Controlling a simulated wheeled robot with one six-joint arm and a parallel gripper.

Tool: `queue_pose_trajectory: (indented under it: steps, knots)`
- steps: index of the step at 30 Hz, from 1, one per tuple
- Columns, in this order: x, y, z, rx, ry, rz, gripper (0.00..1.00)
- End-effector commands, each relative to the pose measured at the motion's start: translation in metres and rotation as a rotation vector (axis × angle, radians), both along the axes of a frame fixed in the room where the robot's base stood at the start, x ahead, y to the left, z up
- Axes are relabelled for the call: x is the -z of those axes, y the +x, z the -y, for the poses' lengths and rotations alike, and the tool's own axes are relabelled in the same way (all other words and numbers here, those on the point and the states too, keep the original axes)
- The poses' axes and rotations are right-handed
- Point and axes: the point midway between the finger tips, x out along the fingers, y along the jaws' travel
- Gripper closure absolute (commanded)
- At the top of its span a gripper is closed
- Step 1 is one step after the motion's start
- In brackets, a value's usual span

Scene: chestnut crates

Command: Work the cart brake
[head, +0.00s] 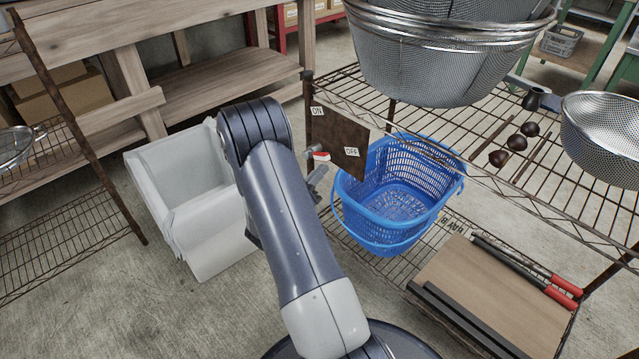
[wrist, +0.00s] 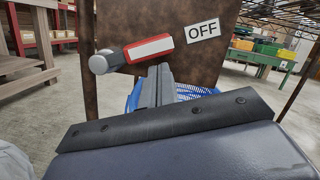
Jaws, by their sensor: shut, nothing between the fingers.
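The cart brake is a lever with a grey round end and a red, white-faced grip (wrist: 150,48), on a rusty brown plate (head: 338,135). In the wrist view the grip points right, toward the OFF label (wrist: 202,31). The lever also shows small in the head view (head: 321,157), beside the plate. The ON label (head: 317,111) is at the plate's upper left in the head view. My gripper (wrist: 158,72) is shut and empty, its tips just under the red grip; I cannot tell whether they touch it. In the head view my arm partly hides the gripper.
A blue basket (head: 345,192) stands on the rack's lower shelf, right of the plate. A pale grey bin (head: 210,262) stands left of my arm. Large metal sieves (head: 450,30) and several chestnuts (head: 517,142) are on the wire shelf (head: 440,128) above.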

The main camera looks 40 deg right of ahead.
Motion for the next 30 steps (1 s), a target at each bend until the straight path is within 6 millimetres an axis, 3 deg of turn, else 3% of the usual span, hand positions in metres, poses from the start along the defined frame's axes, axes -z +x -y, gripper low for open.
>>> queue_pose_trajectory:
  steps: [30]
  knots:
    - [-0.0108, 0.0009, -0.0001, 0.001, -0.008, -0.097, 1.0]
